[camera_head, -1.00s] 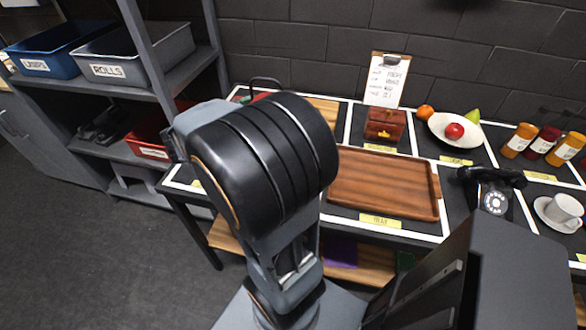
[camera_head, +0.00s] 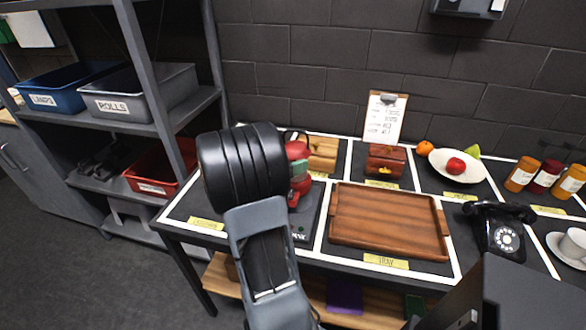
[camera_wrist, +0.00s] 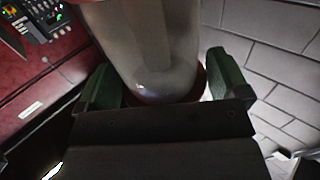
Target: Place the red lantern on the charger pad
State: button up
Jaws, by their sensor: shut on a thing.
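The red lantern (camera_head: 297,150) is upright in the head view, just right of my arm's black joint and partly hidden by it. My gripper (camera_wrist: 166,82) is shut on it; the green fingers sit on both sides of its clear glass body (camera_wrist: 150,45) in the wrist view. One green finger also shows against the lantern in the head view. A dark slab with pale lettering (camera_head: 303,229) lies on the table below the lantern, partly hidden by my arm; it may be the charger pad, but I cannot read it. I cannot tell whether the lantern touches it.
A wooden tray (camera_head: 385,225) lies right of the lantern. A wooden block (camera_head: 323,153) and a brown box (camera_head: 386,160) stand behind. A black telephone (camera_head: 500,228) is further right. A shelf with bins (camera_head: 140,92) stands left. The table's left front corner looks clear.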

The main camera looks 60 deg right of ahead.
jog(key=shift+d+f, duration=0.5)
jog(key=shift+f, duration=0.75)
jog(key=shift+d+f, duration=0.1)
jog(key=shift+f, duration=0.75)
jog(key=shift+f+b, duration=0.1)
jog(key=shift+b, duration=0.2)
jog(key=shift+f, duration=0.15)
jog(key=o, duration=1.4)
jog(key=shift+c, duration=0.2)
